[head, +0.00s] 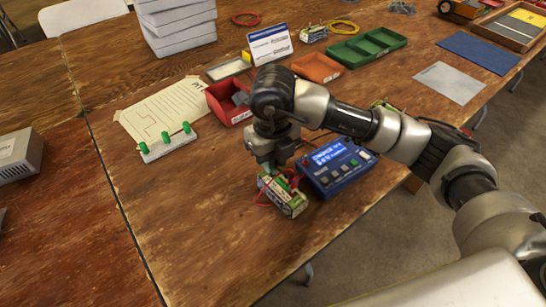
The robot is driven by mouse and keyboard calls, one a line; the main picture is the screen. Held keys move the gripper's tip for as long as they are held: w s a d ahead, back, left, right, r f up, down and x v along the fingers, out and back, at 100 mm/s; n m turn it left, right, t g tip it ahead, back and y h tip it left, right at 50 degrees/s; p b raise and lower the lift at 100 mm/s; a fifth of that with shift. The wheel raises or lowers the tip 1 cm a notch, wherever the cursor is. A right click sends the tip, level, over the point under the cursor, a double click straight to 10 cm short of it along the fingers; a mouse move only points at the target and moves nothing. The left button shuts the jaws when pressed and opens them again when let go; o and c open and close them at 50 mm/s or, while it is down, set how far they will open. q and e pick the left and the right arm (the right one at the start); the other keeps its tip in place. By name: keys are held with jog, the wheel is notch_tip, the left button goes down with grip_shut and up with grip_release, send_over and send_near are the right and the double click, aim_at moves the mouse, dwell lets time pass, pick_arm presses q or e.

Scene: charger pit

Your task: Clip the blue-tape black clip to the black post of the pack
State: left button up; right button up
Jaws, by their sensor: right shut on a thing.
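The pack (287,198), a white-and-green block with red wire about it, lies on the wooden table just left of the blue charger (338,165). My right gripper (271,165) points down right over the pack's far end. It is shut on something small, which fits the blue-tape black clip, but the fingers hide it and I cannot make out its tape. The black post is too small or hidden to tell apart. I cannot tell whether the held thing touches the pack. My left gripper is not in view.
A red bin (226,103) stands behind my right gripper. A white strip with green knobs (167,145) and a paper sheet (165,108) lie to the left. An orange tray (317,67) and a green tray (368,47) are farther back.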

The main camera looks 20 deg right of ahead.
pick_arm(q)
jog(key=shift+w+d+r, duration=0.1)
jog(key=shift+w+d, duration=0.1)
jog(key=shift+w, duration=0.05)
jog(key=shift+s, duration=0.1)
pick_arm(e)
jog(key=o, duration=0.8)
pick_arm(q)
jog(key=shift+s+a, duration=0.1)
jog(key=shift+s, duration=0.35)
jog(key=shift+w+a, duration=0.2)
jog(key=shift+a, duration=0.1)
pick_arm(e)
jog(key=shift+o, duration=1)
jog(key=shift+r, duration=0.1)
